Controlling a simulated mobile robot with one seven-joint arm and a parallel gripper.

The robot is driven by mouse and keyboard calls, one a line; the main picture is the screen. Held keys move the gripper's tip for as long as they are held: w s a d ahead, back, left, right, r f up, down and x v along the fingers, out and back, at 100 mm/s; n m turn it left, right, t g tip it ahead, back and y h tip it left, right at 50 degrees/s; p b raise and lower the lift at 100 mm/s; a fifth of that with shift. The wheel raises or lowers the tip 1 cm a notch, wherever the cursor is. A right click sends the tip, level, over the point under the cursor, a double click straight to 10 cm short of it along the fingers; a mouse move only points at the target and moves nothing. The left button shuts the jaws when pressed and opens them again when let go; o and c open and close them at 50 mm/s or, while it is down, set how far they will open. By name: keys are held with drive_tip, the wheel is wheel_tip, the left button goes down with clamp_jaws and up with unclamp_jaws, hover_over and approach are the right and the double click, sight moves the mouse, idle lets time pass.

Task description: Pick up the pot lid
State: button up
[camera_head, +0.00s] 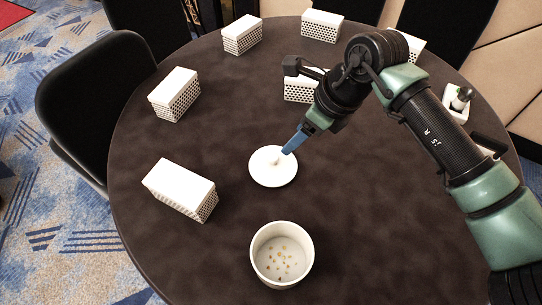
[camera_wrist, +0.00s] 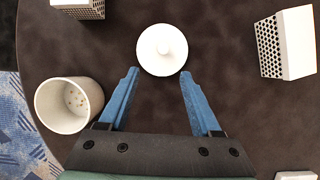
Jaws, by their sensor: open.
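The pot lid (camera_head: 264,171) is a white round disc with a small knob on top, lying flat on the dark round table. In the wrist view the lid (camera_wrist: 162,50) lies just beyond my fingertips, centred between them. My gripper (camera_head: 289,148) has blue fingers and comes in over the lid's upper right side in the head view. In the wrist view my gripper (camera_wrist: 158,72) is open and empty, its fingers spread on either side of the line to the knob. I cannot tell the exact height of the fingertips above the lid.
A white open pot (camera_head: 282,255) with small spots inside stands near the table's front; it also shows in the wrist view (camera_wrist: 50,105). White perforated boxes (camera_head: 180,188) stand around the table (camera_head: 225,135). A black chair (camera_head: 95,95) is at the left.

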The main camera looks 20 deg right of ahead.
hover_over(274, 157)
drive_tip(key=s+d, duration=0.1)
drive_tip(key=s, duration=0.2)
wheel_tip(274, 157, down, 7)
drive_tip(key=shift+w+d, duration=0.15)
drive_tip(key=x, duration=0.5)
drive_tip(key=shift+w+b, duration=0.35)
drive_tip(key=shift+w, duration=0.1)
drive_tip(key=shift+d, duration=0.1)
clamp_jaws()
